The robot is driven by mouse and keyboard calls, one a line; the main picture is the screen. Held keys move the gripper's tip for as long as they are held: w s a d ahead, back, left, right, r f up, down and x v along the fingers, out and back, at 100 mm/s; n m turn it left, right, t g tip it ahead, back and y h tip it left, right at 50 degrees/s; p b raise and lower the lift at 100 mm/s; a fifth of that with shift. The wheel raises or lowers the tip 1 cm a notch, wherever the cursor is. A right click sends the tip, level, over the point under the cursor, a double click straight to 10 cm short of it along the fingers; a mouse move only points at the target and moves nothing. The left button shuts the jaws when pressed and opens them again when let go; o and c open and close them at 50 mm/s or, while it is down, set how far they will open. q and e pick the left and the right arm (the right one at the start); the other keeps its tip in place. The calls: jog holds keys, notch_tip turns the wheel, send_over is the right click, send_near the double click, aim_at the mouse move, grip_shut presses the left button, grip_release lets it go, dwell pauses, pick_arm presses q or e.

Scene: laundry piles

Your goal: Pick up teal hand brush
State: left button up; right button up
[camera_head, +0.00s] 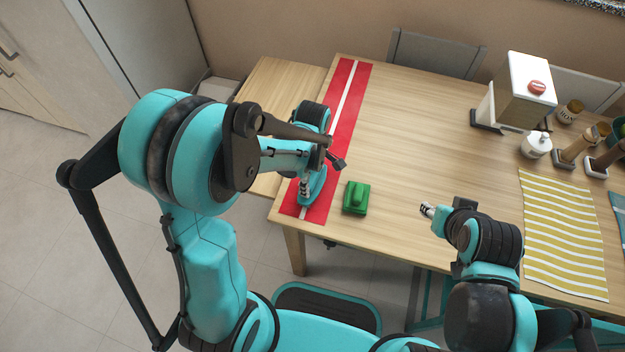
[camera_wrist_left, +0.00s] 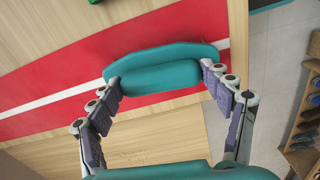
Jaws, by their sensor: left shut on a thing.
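The teal hand brush (camera_head: 316,188) is at the near end of the red runner on the table, at the left. In the left wrist view the brush (camera_wrist_left: 165,68) lies across between the two fingers, with a finger at each end. My left gripper (camera_head: 304,188) is shut on it; my arm hides part of it in the head view. Whether the brush touches the runner or is just above it I cannot tell. My right gripper (camera_head: 427,209) is over the table's front part, apart from the brush; its finger opening is too small to judge.
A green brush-like object (camera_head: 356,198) lies just right of the red runner (camera_head: 348,104). A yellow striped cloth (camera_head: 562,235), a white-and-wood dispenser (camera_head: 520,95), a white pot (camera_head: 536,145) and mills stand at the right. The table's middle is clear.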

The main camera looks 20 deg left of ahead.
aim_at(313, 177)
pick_arm(q)
jog(key=shift+r+p, duration=0.35)
jog(key=shift+r, duration=0.3)
notch_tip(313, 177, up, 3)
jog(key=shift+p, duration=0.8)
jog(key=s+d+r+p, duration=0.4)
jog(key=d+r, duration=0.2)
jog(key=d, duration=0.4)
jog(key=shift+s+d+r, duration=0.35)
